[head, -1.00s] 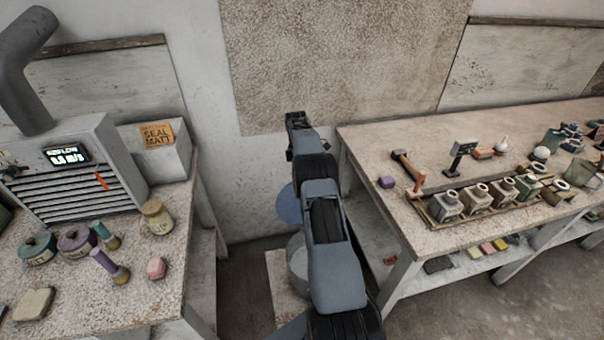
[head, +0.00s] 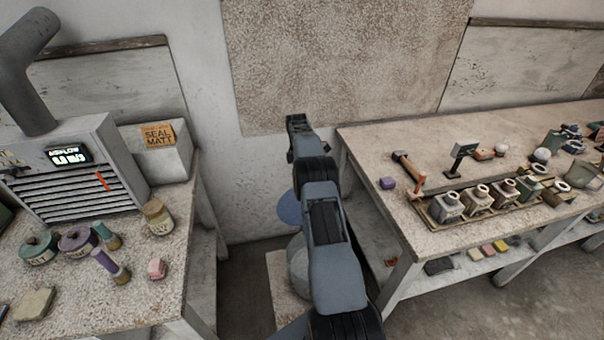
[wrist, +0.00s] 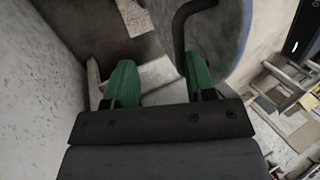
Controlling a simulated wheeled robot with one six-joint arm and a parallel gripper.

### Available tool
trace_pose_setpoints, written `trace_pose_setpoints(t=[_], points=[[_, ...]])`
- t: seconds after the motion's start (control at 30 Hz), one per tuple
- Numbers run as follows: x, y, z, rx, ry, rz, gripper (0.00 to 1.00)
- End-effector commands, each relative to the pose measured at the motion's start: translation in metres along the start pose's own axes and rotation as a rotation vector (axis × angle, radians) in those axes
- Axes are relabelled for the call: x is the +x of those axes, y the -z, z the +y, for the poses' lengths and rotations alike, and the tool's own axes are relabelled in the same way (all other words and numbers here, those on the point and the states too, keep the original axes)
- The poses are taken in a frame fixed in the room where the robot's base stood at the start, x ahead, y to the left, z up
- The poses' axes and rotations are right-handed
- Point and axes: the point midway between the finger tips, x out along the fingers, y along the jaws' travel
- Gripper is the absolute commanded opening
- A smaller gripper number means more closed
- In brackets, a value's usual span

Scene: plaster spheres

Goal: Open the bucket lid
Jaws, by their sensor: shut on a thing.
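The bucket lid (head: 289,208) is a blue-grey disc, partly hidden behind my arm in the head view. In the wrist view the lid (wrist: 232,38) stands steeply tilted at the upper right, with a dark curved handle (wrist: 180,28) on its face.
The bucket stands on a pale low platform (head: 282,300) in the gap between two benches. The left bench (head: 120,312) holds jars and a grey vented machine (head: 85,175). The right bench (head: 375,150) holds a tray of bottles (head: 435,220) and a hammer (head: 408,165). A wall is close behind.

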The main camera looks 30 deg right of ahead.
Motion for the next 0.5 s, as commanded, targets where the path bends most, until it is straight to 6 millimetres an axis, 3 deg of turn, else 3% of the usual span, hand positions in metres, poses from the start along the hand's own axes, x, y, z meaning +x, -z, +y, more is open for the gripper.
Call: trace_pose_setpoints(t=[0.03,0.17,0.33,0.5], points=[[0.028,0.0,0.005,-0.002,0.037,0.006,0.36],[0.025,0.0,0.004,-0.002,0.034,0.005,0.36],[0.007,0.0,-0.004,-0.001,0.018,0.004,0.36],[-0.027,0.001,-0.022,0.0,-0.005,0.0,0.36]])
